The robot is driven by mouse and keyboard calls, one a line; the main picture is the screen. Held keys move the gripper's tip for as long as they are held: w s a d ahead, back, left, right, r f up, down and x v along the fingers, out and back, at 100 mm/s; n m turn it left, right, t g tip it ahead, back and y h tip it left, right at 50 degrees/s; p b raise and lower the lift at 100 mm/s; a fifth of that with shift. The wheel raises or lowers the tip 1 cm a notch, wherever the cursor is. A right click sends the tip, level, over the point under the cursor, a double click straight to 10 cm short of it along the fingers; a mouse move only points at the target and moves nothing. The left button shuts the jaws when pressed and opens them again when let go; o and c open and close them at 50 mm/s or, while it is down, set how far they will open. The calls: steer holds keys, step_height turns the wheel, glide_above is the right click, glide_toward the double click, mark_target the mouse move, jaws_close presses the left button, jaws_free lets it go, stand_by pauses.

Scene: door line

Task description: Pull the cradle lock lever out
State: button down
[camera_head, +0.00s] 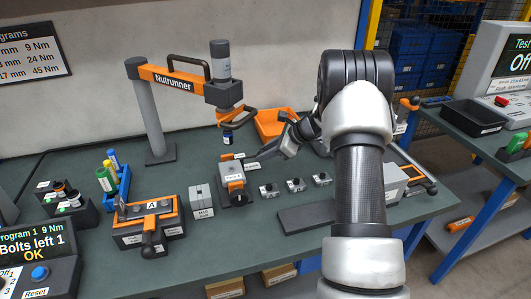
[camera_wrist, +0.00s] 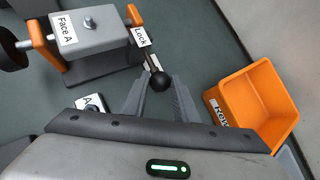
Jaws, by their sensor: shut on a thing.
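The cradle (camera_wrist: 134,18) has orange end brackets and holds a grey block labelled "Face A" (camera_wrist: 92,32). In the head view the cradle (camera_head: 236,181) stands mid-table. The lock lever (camera_wrist: 159,81) ends in a black ball knob beside the "Lock" label, on the cradle's near right side in the wrist view. My gripper (camera_wrist: 160,92) has its two fingers closed on either side of the knob. In the head view my gripper (camera_head: 258,155) reaches in from the right, just behind the cradle; the knob is not clear there.
An orange bin (camera_wrist: 258,105) is right of my gripper in the wrist view. The orange nutrunner arm (camera_head: 170,78) hangs its tool near the cradle. Several small grey blocks (camera_head: 295,185) stand right of the cradle. A black wheel (camera_wrist: 10,50) is on the cradle's far left side.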

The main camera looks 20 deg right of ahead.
steer(key=shift+d, duration=1.5)
steer(key=c, duration=1.4)
jaws_free()
steer(key=shift+d, duration=0.1)
steer(key=shift+c, duration=0.2)
steer(key=p+v, duration=0.2)
steer(key=v, duration=1.5)
steer(key=shift+r, duration=0.25)
steer(key=shift+s, duration=0.1)
